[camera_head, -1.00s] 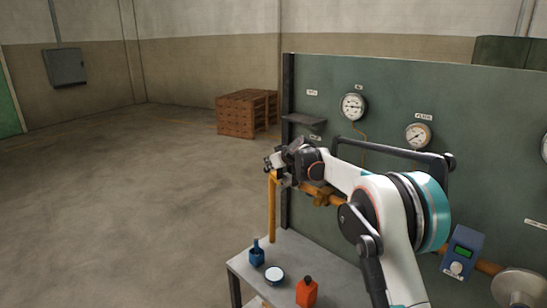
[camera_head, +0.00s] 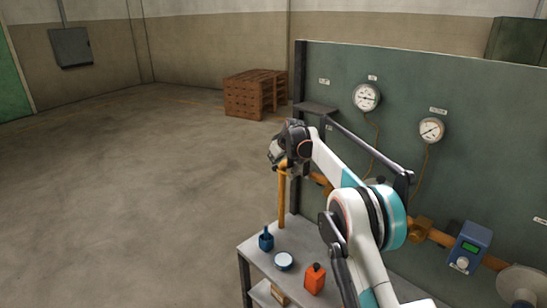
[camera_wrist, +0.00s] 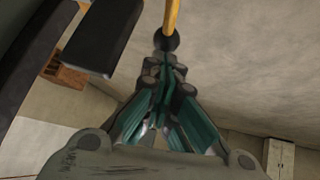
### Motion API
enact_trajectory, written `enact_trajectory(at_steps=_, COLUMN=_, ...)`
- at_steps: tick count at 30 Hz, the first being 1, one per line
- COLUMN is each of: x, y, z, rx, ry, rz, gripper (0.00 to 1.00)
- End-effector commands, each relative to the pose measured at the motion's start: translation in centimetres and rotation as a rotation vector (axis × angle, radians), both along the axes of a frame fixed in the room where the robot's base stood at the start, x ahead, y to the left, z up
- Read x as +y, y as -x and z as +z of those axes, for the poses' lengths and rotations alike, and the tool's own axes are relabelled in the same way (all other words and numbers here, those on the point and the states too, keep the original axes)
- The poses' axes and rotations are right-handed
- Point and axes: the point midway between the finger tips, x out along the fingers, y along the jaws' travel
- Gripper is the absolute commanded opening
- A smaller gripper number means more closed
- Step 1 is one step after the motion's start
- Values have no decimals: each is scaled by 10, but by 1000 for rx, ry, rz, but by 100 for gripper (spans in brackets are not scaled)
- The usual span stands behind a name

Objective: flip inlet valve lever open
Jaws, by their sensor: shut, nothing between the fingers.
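In the wrist view, a yellow rod ending in a black ball, which looks like the valve lever (camera_wrist: 172,14), comes in from the top. My gripper (camera_wrist: 165,68) has its fingertips together just below the black ball. I cannot tell whether they touch it. In the head view my gripper (camera_head: 275,153) is at the left edge of the green panel, above the upright yellow pipe (camera_head: 282,205). The lever cannot be made out there, and my wrist hides the valve area behind it.
A dark shelf (camera_head: 316,108) juts from the green panel (camera_head: 470,105) near my wrist. Gauges (camera_head: 366,96) hang to its right. Floor at left is clear.

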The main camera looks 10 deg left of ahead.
Motion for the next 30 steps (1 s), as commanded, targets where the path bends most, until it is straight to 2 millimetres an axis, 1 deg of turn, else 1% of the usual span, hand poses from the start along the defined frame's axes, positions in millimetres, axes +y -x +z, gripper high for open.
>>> enact_trajectory(at_steps=1, x=1, y=1, z=-5, rx=5, ry=1, rz=1, gripper=0)
enact_trajectory(at_steps=7, x=1, y=2, z=-8, rx=7, ry=2, rz=2, gripper=0)
enact_trajectory(at_steps=20, x=1, y=3, z=-8, rx=8, ry=3, rz=4, gripper=0)
enact_trajectory(at_steps=23, x=2, y=5, z=0, rx=7, ry=2, rz=2, gripper=0)
enact_trajectory(at_steps=25, x=2, y=7, z=11, rx=5, ry=1, rz=1, gripper=0)
enact_trajectory(at_steps=30, x=2, y=16, z=48, rx=-2, ry=-2, rz=-2, gripper=0)
